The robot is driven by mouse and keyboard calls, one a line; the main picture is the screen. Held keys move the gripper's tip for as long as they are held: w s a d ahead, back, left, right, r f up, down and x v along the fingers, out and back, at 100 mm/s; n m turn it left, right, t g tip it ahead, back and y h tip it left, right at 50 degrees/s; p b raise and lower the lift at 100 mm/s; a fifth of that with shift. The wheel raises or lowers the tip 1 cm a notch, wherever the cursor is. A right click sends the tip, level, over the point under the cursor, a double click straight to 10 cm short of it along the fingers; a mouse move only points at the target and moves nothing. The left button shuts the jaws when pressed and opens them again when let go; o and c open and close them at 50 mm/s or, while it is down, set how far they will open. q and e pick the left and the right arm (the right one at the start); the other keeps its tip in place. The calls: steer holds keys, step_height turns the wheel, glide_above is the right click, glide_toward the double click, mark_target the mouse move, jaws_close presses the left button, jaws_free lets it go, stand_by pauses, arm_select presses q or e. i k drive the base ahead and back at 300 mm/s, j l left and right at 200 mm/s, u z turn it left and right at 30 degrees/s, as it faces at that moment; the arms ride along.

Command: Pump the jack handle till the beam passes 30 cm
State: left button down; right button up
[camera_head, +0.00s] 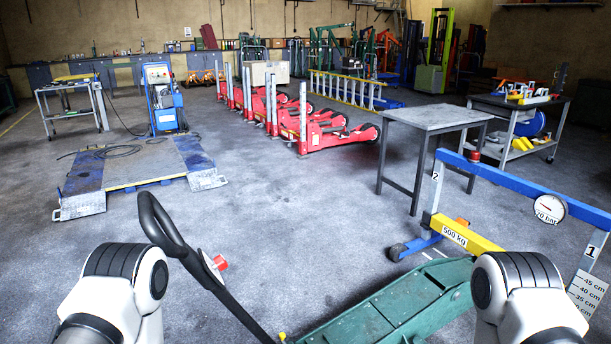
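The green trolley jack (400,306) lies low in the front, running from the bottom middle toward the right; its right end is hidden behind my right arm. Its black handle (228,301) slants up to the left and ends in a loop grip, with a small red part beside it. The yellow beam (463,233), marked 500 kg, sits beyond the jack; its right part is hidden by my arm. The white centimetre scale (587,290) stands at the right edge, with 45, 40 and 35 readable. Only links of my two arms show at the bottom; neither gripper is visible.
A blue frame (520,183) with posts marked 2 and 1 and a round gauge (548,208) spans the right. A grey table (437,118) stands behind it. A blue lift platform (140,168) and red pallet trucks (325,133) stand farther back. Open floor lies left of the handle.

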mark_target(200, 265)
steer(key=z, duration=1.1)
steer(key=i+l, duration=0.35)
steer(key=l, duration=0.15)
steer(key=u, duration=1.6)
